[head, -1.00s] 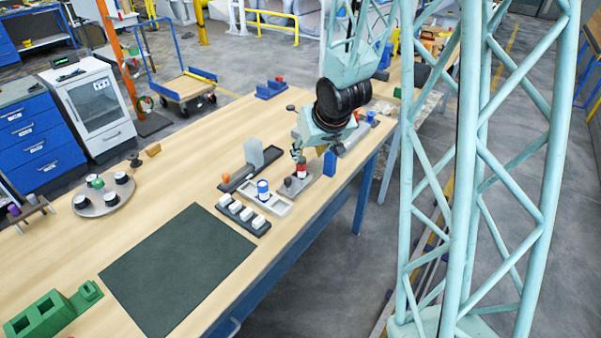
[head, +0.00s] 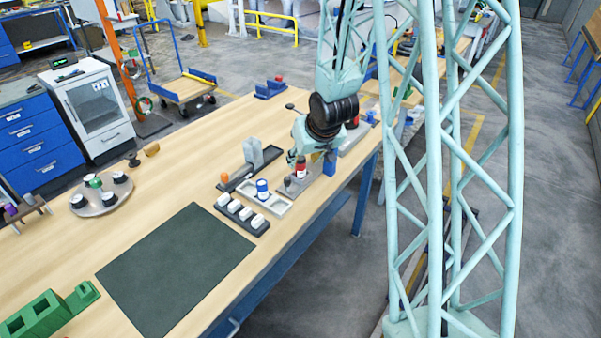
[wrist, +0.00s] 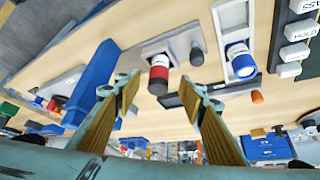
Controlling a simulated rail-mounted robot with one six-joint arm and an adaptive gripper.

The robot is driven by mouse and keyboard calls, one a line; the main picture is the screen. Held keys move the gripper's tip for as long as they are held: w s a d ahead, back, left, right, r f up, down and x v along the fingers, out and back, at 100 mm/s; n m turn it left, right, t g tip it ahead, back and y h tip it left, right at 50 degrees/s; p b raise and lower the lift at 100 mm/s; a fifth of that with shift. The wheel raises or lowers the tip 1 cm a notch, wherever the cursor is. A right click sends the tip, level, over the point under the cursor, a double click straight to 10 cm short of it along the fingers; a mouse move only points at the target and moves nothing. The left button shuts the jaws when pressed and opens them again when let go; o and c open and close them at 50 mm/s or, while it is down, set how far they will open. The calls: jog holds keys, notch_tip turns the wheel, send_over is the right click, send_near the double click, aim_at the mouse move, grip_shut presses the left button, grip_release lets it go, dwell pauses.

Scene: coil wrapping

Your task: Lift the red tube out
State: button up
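The red tube (head: 301,168), with a pale band, stands in a grey fixture (head: 290,187) near the right edge of the wooden table. In the wrist view the red tube (wrist: 158,80) also has a dark band and shows just beyond and between my fingertips. My gripper (head: 294,158) is at the tube's upper end in the head view. In the wrist view my gripper (wrist: 160,92) is open, one finger on each side of the tube with gaps. Finger contact with the tube is not visible.
A blue-and-white tube (head: 262,190) stands in a pale tray (head: 281,209) close by. A blue block (head: 330,162) stands on the other side of the fixture. A tall grey block (head: 253,152) and a row of white labelled buttons (head: 240,214) are nearby. A dark mat (head: 175,268) lies clear.

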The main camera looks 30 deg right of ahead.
aim_at(302, 163)
jog(key=shift+x, duration=0.85)
jog(key=shift+f, duration=0.15)
jog(key=shift+b+x, duration=0.45)
jog(key=shift+x, duration=2)
jog(key=shift+w, duration=0.1)
jog(key=shift+c, duration=0.2)
jog(key=c, duration=0.9)
jog(key=shift+r+p, duration=1.35)
jog(key=shift+r, duration=3.8)
